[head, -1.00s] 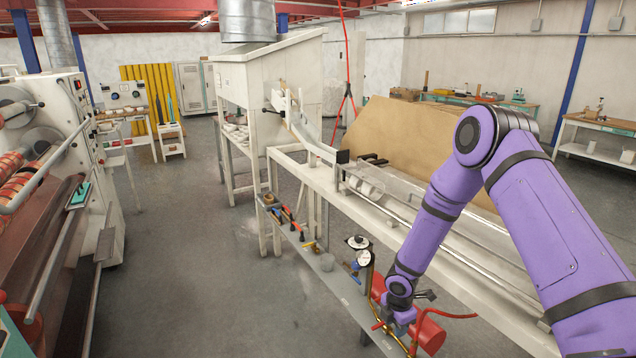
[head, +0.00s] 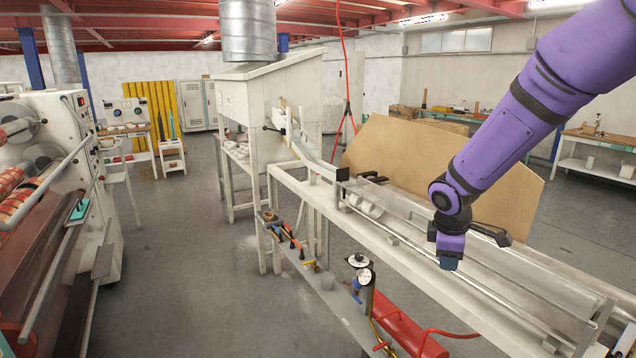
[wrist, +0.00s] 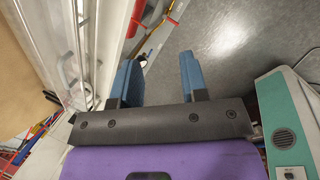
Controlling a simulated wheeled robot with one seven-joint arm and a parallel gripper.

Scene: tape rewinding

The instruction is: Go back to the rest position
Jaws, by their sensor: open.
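My gripper (wrist: 162,85) shows in the wrist view as two blue fingers set well apart, open with nothing between them. In the head view my gripper (head: 450,263) hangs from my purple arm, just above the long white bench (head: 425,270) on the right. The fingertips are small in the head view. The grey floor shows past the fingers in the wrist view.
A long white bench with a clear trough and rails runs below my arm. A rewinding machine (head: 60,200) stands at left. The floor (head: 190,265) between is clear.

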